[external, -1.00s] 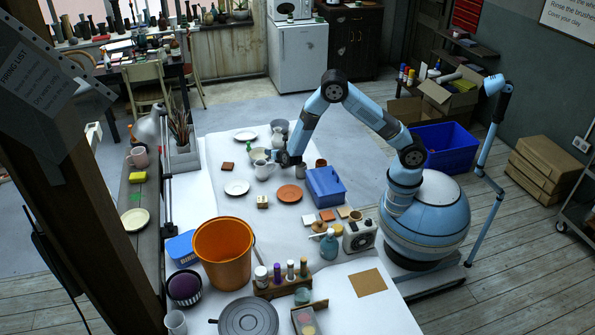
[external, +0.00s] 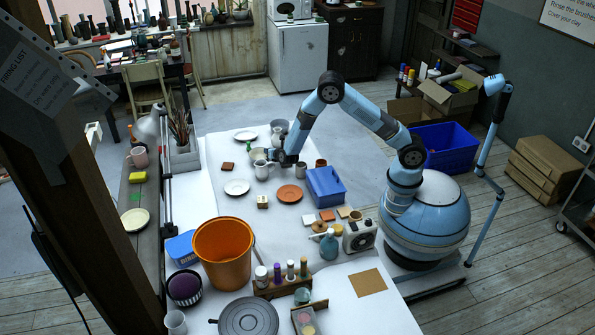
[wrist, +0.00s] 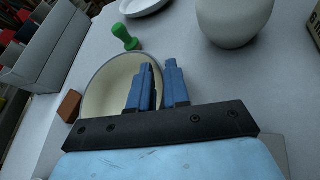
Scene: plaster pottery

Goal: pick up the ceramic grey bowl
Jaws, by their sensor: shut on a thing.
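The ceramic grey bowl (wrist: 103,87) shows in the wrist view with its pale cream inside facing up. In the external view the bowl (external: 257,154) stands at the far part of the white-covered table, partly behind my gripper (external: 273,155). In the wrist view my gripper (wrist: 161,87) has one blue finger inside the bowl and the other outside its right rim. It is shut on the rim. The fingers and palm hide the bowl's near right side. I cannot tell whether the bowl is clear of the table.
A green stamp-like object (wrist: 125,37) stands just beyond the bowl, with a round pale vessel (wrist: 236,18) to the right. A brown block (wrist: 69,105) lies to its left.

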